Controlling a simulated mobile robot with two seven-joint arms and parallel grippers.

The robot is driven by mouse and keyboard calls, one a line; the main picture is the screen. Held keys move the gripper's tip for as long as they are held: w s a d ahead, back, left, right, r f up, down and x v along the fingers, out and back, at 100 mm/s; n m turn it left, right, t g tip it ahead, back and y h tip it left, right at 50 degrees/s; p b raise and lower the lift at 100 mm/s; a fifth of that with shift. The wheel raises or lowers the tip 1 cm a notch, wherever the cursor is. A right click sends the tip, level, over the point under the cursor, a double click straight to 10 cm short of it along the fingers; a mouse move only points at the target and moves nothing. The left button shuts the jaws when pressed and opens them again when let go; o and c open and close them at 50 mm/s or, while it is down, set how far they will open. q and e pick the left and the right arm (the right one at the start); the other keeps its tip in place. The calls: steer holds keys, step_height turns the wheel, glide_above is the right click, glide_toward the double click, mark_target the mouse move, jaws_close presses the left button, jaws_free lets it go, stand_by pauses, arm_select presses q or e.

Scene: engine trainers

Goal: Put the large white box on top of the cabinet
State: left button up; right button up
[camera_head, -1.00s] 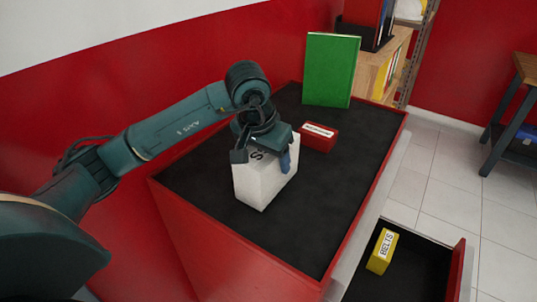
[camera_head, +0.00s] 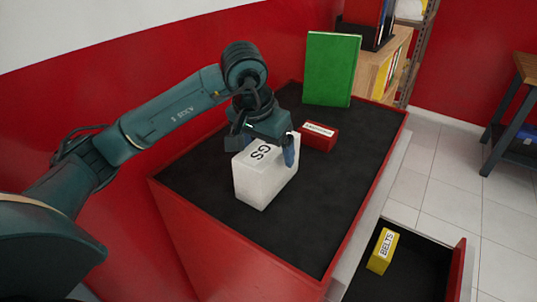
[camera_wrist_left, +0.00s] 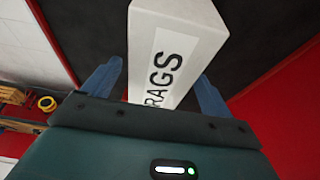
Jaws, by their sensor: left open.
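The large white box (camera_head: 266,178) stands upright on the black top of the red cabinet (camera_head: 335,215). Its top label ends in "GS" in the head view and reads "RAGS" in the left wrist view (camera_wrist_left: 190,30). My left gripper (camera_head: 263,152) is open, just above the box's top. In the left wrist view its blue fingers (camera_wrist_left: 158,85) are apart on either side of the box. I cannot tell whether a finger touches it. The gripper hides the far part of the box's top in the head view. My right gripper is not in view.
A small red labelled box (camera_head: 319,136) lies close beyond the gripper. A green book or binder (camera_head: 330,69) stands at the back of the top. An open drawer (camera_head: 408,284) at the right holds a yellow "BELTS" box (camera_head: 382,251). The top's right side is clear.

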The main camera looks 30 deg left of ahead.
arm_select(q)
steer(key=v, duration=0.9)
steer(key=shift+s, duration=0.1)
